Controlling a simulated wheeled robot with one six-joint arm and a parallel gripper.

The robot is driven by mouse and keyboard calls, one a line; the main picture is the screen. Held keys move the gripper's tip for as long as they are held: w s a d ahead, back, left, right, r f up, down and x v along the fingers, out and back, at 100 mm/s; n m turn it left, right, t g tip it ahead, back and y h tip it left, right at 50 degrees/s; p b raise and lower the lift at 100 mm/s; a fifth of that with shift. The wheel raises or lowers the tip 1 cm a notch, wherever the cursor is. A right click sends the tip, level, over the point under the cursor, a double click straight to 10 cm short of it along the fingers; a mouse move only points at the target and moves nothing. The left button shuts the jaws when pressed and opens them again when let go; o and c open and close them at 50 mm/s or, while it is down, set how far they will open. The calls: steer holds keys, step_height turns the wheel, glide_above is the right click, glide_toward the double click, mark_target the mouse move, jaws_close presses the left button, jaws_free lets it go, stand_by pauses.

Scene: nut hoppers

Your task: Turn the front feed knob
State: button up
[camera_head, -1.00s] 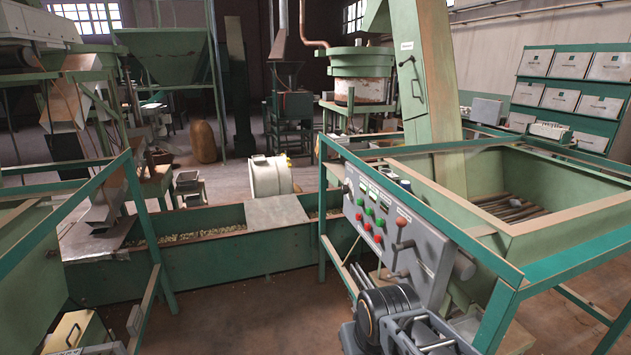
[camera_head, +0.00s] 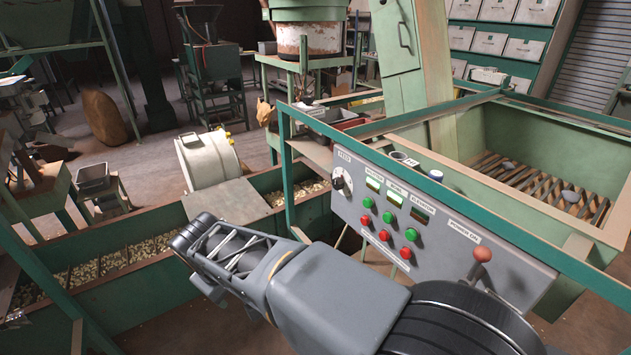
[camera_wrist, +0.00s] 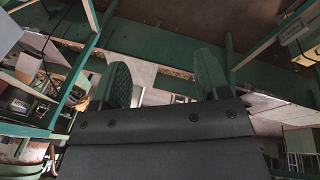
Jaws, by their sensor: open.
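In the head view my arm reaches left across the lower part of the panel. Its end is left of the knob and apart from it; the fingers cannot be made out there. I cannot make out the knob in the wrist view.
The panel also has green buttons (camera_head: 388,217), red buttons (camera_head: 385,235) and a red-tipped lever (camera_head: 482,255). A green rail (camera_head: 440,198) runs in front of and above the panel. A trough of nuts (camera_head: 105,262) and a white drum (camera_head: 208,160) stand to the left.

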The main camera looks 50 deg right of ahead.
steer(key=w+d+f+n+g+h+b, duration=0.1)
steer(key=w+d+g+h, duration=0.15)
steer(key=d, duration=0.55)
steer(key=w+d+f+g+h+b, duration=0.15)
steer(key=d+h, duration=0.25)
steer(key=d, duration=0.4)
steer(key=n+g+h+b, duration=0.3)
steer(key=g+h, duration=0.1)
steer(key=h, duration=0.4)
glide_toward(336, 185)
steer(key=shift+n, duration=0.3)
steer(key=p+x, duration=0.1)
steer(key=x, duration=0.9)
steer(key=shift+d, duration=0.3)
steer(key=c, duration=0.9)
steer(key=shift+c, duration=0.2)
